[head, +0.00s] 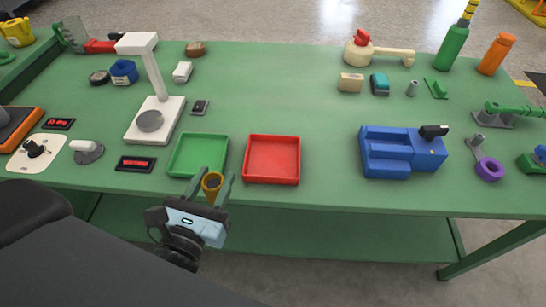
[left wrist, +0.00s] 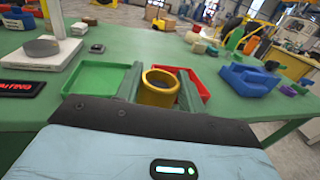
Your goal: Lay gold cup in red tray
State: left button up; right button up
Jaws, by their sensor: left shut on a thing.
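The gold cup (head: 212,184) is between the two fingers of my left gripper (head: 212,180), which is shut on it. In the head view the cup is in front of the green tray's near right corner, by the table's front edge. The cup also shows large in the left wrist view (left wrist: 159,88), open end up. The red tray (head: 272,159) is empty and lies to the right of the cup. In the left wrist view the red tray (left wrist: 200,92) is partly hidden behind the cup and a finger. My right gripper is not in view.
An empty green tray (head: 198,156) lies just left of the red tray. A white scale with a post (head: 155,118) stands behind it at left. A blue bin block (head: 403,152) stands to the right. The green table (head: 290,100) is clear behind the red tray.

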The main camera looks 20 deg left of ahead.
pick_arm(q)
jog(key=w+d, duration=0.2)
jog(key=w, duration=0.1)
jog(key=w+d, duration=0.2)
jog(key=w, duration=0.2)
jog(key=w+d+f+p, duration=0.1)
jog(key=w, duration=0.3)
jog(key=shift+w+d, duration=0.1)
jog(key=shift+d, duration=0.3)
jog(key=shift+w+d+f, duration=0.1)
jog(key=shift+w+d, duration=0.25)
jog(key=shift+w, duration=0.45)
notch_tip(320, 180, down, 4)
jog(key=shift+r+b, duration=0.15)
jog(key=shift+b, duration=0.7)
jog(key=shift+r, duration=0.1)
jog(key=shift+f, duration=0.25)
jog(key=o, duration=1)
jog(key=shift+c, duration=0.2)
jog(key=shift+o, duration=0.3)
jog(key=shift+r, duration=0.25)
